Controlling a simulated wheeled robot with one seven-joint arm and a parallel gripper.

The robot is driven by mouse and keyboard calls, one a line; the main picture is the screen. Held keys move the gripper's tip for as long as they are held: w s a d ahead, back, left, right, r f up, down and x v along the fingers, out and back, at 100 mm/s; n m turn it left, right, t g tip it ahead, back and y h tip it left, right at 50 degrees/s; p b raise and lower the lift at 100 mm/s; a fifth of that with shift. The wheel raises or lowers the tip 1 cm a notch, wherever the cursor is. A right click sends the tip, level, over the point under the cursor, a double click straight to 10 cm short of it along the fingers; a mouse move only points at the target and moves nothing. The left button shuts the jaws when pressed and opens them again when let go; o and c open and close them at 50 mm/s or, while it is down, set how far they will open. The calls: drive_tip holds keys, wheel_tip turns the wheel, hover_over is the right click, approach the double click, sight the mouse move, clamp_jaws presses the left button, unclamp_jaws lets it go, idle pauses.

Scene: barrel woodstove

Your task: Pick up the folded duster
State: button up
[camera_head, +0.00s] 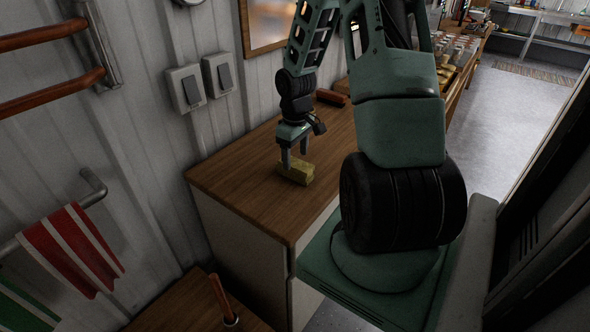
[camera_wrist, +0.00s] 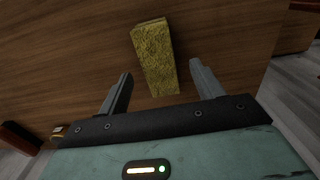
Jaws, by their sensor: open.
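The folded duster (camera_head: 298,172) is a yellow, fuzzy-textured block lying on the wooden top of a white cabinet. In the wrist view the duster (camera_wrist: 155,58) lies ahead of the jaws, with its near end between the lines of the two fingers. My gripper (camera_head: 294,158) points down at the duster from above. In the wrist view my gripper (camera_wrist: 160,82) is open, one finger to each side of the duster's near end, with gaps on both sides. No contact with the duster can be made out.
A reddish-brown block (camera_head: 331,98) lies farther back on the wooden top (camera_head: 240,170). Light switches (camera_head: 185,88) are on the corrugated wall behind. A striped red cloth (camera_head: 70,250) hangs on a rail at left. The wood around the duster is clear.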

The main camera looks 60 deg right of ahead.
sight(295, 162)
drive_tip(key=shift+w+f, duration=0.1)
drive_tip(key=shift+f, duration=2.3)
drive_tip(key=c, duration=1.1)
drive_tip(key=shift+o, duration=0.2)
wheel_tip(295, 162, up, 10)
drive_tip(key=shift+r, duration=0.1)
drive_tip(key=o, duration=0.4)
drive_tip(key=shift+c, duration=1.6)
